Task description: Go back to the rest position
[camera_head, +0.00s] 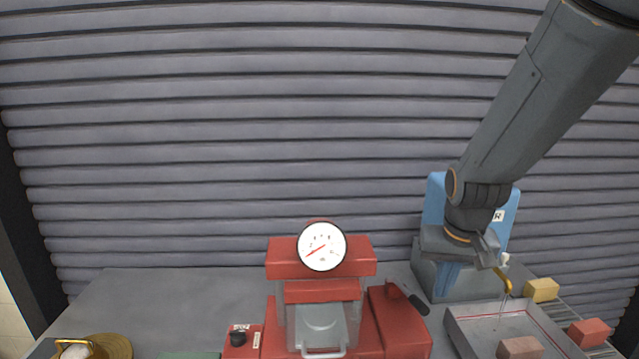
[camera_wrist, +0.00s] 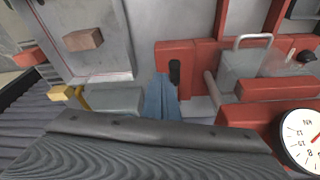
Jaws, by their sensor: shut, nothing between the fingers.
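My gripper (camera_head: 444,286) hangs at the right in the head view, in front of the grey box (camera_head: 466,285) with the blue top. Its blue fingers point down and are together with nothing between them. In the wrist view the fingers of my gripper (camera_wrist: 160,78) also show closed and empty, beyond the dark palm at the bottom. They appear over the bench close to the red press (camera_wrist: 190,62) and the black-handled lever. The exact height above the bench is hard to tell.
A grey tray (camera_head: 468,331) with a brownish brick (camera_head: 520,348) lies at the right. A yellow block (camera_head: 542,290) and a red block (camera_head: 590,332) are beside it. The red press with a dial (camera_head: 322,246) stands in the middle. The bench (camera_head: 150,305) at left is mostly clear.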

